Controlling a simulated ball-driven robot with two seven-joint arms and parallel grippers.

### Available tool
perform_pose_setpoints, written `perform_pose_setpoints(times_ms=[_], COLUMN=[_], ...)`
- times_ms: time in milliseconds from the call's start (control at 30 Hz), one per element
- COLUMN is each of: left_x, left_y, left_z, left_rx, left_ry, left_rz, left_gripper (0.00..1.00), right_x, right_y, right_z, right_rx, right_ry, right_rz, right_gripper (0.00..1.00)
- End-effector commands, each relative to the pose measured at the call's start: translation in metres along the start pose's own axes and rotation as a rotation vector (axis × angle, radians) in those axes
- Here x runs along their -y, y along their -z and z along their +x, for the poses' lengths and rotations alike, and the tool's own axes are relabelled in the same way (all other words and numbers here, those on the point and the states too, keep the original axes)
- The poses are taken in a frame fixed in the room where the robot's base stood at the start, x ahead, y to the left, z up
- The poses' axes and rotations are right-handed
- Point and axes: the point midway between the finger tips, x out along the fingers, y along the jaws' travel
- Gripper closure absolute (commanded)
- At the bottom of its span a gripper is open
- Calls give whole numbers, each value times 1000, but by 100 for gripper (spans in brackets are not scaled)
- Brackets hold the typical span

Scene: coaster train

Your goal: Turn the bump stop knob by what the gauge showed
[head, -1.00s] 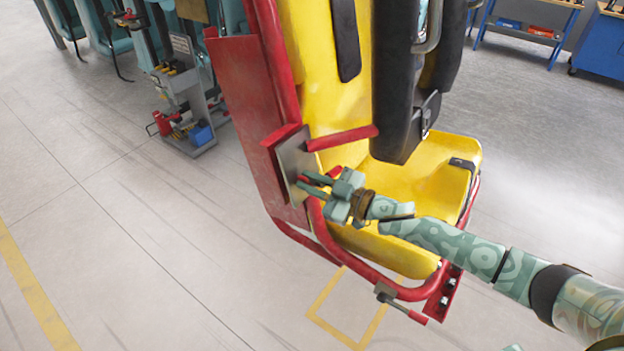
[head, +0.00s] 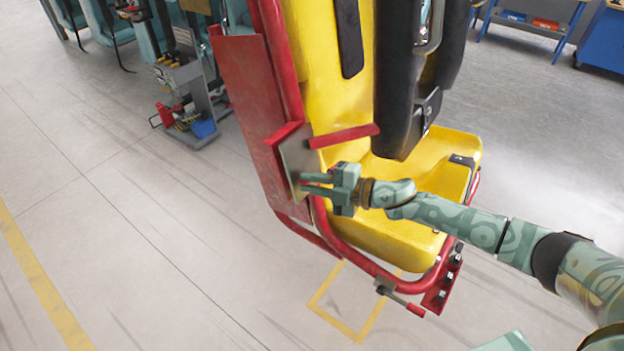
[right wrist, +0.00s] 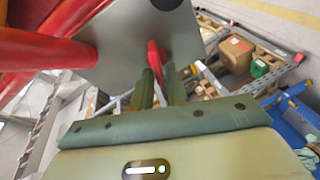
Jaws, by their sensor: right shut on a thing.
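The red bump stop knob (right wrist: 154,55) stands on a grey metal plate (head: 296,160) at the side of the yellow seat (head: 440,170). The plate (right wrist: 130,50) also fills the top of the right wrist view. My right gripper (head: 304,184) is shut on the knob, with its two fingers (right wrist: 160,88) on either side of it. The fingers hide part of the knob, and I cannot read its angle. No gauge reading shows. My left gripper is not in view.
Red frame tubes (head: 345,137) run close above the gripper. A black padded restraint (head: 405,90) hangs over the seat. A red-handled lever (head: 400,300) sticks out below. A grey tool cart (head: 185,95) stands behind left.

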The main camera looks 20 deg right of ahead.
Motion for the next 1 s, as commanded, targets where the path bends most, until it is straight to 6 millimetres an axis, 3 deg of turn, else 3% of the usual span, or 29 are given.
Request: perform_pose_setpoints(times_ms=[300,800,833,867,900,1000], left_x=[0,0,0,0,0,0], left_y=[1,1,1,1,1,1], left_z=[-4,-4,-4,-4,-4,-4], left_rx=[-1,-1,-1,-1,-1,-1], left_ry=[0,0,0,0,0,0], left_rz=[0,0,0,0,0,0], left_gripper=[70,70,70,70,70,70], right_x=[7,6,6,6,6,4], right_y=[-3,-4,-4,-4,-4,-3], right_z=[-3,-3,-3,-3,-3,-2], right_rx=[8,10,10,9,9,7], right_ry=[39,43,43,43,42,39], right_rz=[-103,-122,-122,-122,-122,-122], right_gripper=[100,100,83,74,70,70])
